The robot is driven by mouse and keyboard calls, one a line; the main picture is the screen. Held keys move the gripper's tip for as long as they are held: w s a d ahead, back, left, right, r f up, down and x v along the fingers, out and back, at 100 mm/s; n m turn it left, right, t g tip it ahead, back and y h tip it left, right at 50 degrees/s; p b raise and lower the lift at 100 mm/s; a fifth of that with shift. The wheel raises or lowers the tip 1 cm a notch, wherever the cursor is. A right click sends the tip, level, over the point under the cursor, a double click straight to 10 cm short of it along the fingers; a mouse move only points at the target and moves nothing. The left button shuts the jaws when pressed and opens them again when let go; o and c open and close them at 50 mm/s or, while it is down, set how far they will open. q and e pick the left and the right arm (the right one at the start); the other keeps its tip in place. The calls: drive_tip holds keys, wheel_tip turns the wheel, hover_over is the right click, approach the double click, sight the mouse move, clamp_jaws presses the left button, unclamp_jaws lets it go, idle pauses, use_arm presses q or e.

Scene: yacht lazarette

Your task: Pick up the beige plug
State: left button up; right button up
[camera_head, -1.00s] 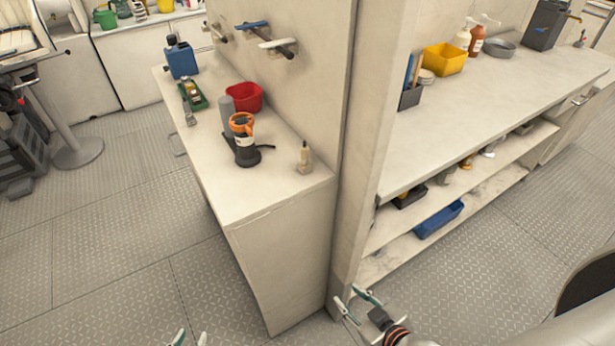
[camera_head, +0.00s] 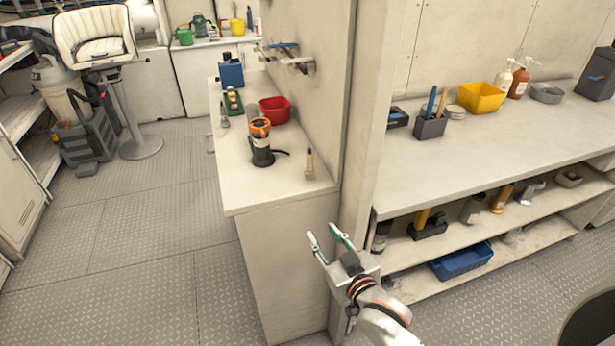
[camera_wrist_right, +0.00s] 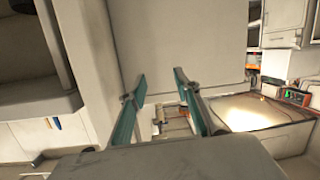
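A small beige upright piece with a narrow top, which I take for the beige plug (camera_head: 310,164), stands on the left counter (camera_head: 265,190) near its right end, close to the partition wall. My right gripper (camera_head: 324,236) is in front of the counter's near right corner, below and nearer to me than the plug. Its two teal fingers are spread with nothing between them. The right wrist view also shows the open fingers (camera_wrist_right: 157,84); I cannot make out the plug there. My left gripper is not in view.
A black and orange device (camera_head: 261,145) with a cable stands left of the plug, with a red bin (camera_head: 275,110) behind it. The partition wall (camera_head: 368,120) rises at the right. The counter's front part is clear.

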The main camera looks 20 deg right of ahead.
sight(311, 164)
drive_tip(key=w+r+m+t+h, duration=0.1)
drive_tip(key=w+r, duration=0.3)
drive_tip(key=r, duration=0.2)
drive_tip(key=w+r+m+t, duration=0.1)
drive_tip(key=w+r, duration=0.2)
drive_tip(key=r, duration=0.3)
drive_tip(key=w, duration=0.5)
drive_tip(key=w+b, duration=0.1)
drive_tip(key=w, duration=0.2)
drive_tip(key=shift+d, duration=0.3)
clamp_jaws()
